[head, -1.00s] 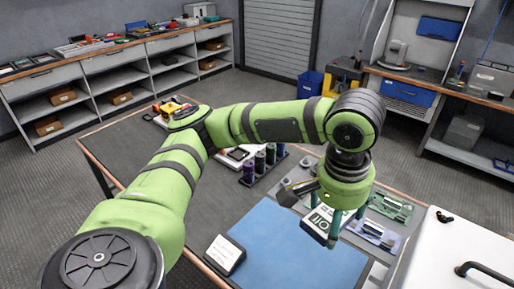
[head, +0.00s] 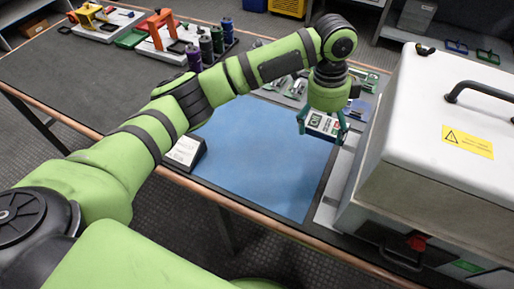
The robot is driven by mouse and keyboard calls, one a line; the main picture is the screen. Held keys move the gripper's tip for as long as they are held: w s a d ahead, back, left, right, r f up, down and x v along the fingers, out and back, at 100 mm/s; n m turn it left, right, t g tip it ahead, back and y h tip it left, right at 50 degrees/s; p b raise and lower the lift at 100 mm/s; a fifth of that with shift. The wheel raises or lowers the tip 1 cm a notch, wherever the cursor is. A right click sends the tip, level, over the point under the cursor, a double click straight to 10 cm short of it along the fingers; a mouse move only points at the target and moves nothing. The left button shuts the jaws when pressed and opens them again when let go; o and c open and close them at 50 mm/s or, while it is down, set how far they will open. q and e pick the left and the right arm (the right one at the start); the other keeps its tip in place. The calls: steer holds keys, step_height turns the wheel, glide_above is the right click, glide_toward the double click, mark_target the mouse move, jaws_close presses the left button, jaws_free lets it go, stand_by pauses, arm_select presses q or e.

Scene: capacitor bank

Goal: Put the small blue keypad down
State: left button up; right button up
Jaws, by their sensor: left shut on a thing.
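My left gripper (head: 322,127) points down near the far right corner of the blue mat (head: 255,150). Its green fingers are shut on the small blue keypad (head: 322,122), one on each side. The keypad shows a pale face with dark and green marks and a bluish edge. It appears to be above the mat; the exact gap underneath cannot be told. My right gripper is not in view.
A large white case (head: 440,130) with a black handle stands right of the mat. A small wedge-shaped box (head: 186,152) sits at the mat's left edge. Dark bottles (head: 205,45) and trays of parts stand behind. The mat's middle and front are clear.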

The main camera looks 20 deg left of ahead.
arm_select(q)
steer(key=p, duration=0.1)
glide_above(273, 160)
steer(key=f, duration=0.6)
steer(key=shift+s+a+f, duration=0.1)
steer(key=shift+a+f, duration=0.1)
steer(key=shift+f, duration=2.2)
steer(key=o, duration=1)
steer(key=shift+f, duration=0.15)
steer(key=shift+o, duration=0.2)
step_height(273, 160, up, 12)
steer(key=a, duration=0.1)
steer(key=shift+a, duration=0.2)
